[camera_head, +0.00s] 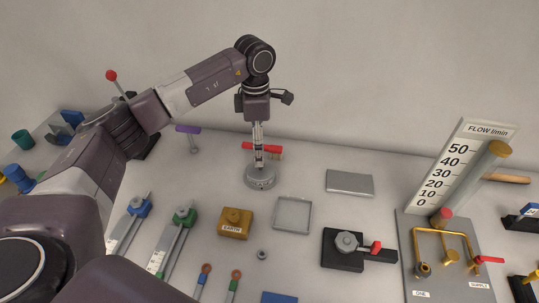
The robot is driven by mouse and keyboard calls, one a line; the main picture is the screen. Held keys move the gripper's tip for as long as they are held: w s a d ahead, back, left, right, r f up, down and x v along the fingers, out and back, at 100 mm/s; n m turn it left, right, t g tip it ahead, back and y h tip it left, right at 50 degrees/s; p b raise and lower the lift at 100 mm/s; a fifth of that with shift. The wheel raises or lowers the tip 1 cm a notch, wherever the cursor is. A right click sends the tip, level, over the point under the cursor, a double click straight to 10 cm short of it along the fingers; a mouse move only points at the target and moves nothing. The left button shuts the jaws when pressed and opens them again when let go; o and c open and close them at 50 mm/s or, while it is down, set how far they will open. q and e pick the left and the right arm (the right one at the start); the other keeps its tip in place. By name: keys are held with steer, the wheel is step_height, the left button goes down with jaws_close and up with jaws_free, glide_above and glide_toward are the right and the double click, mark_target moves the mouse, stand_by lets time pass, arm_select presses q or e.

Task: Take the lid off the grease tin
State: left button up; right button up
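A low round grey metal tin (260,180) stands on the bench near the middle of the head view. It looks like the grease tin, but no label on it is readable. Its top looks covered. My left gripper (259,163) points straight down over it, with its fingertips at or just above the middle of the top. The fingers show as one narrow column, so their opening, and any hold on a lid knob, cannot be made out. My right gripper is not in view.
A red-handled brush (262,148) lies just behind the tin. A shallow grey tray (293,214) and a yellow EARTH block (235,222) are in front of it. A grey slab (349,183) lies to the right, with the flow gauge (462,165) beyond. Clear bench lies between tin and slab.

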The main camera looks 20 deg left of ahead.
arm_select(q)
steer(key=shift+s+f+p, duration=0.25)
steer(key=shift+f+p, duration=0.3)
steer(key=shift+f, duration=0.65)
step_height(320, 180, down, 5)
steer(key=shift+w+d+r+p, duration=0.1)
steer(key=shift+r+p, duration=0.1)
steer(key=shift+p, duration=0.9)
steer(key=shift+f, duration=0.25)
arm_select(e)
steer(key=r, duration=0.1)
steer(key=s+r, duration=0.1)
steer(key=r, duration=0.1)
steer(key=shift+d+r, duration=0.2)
arm_select(q)
steer(key=shift+c, duration=0.7)
steer(key=c, duration=1.5)
jaws_close()
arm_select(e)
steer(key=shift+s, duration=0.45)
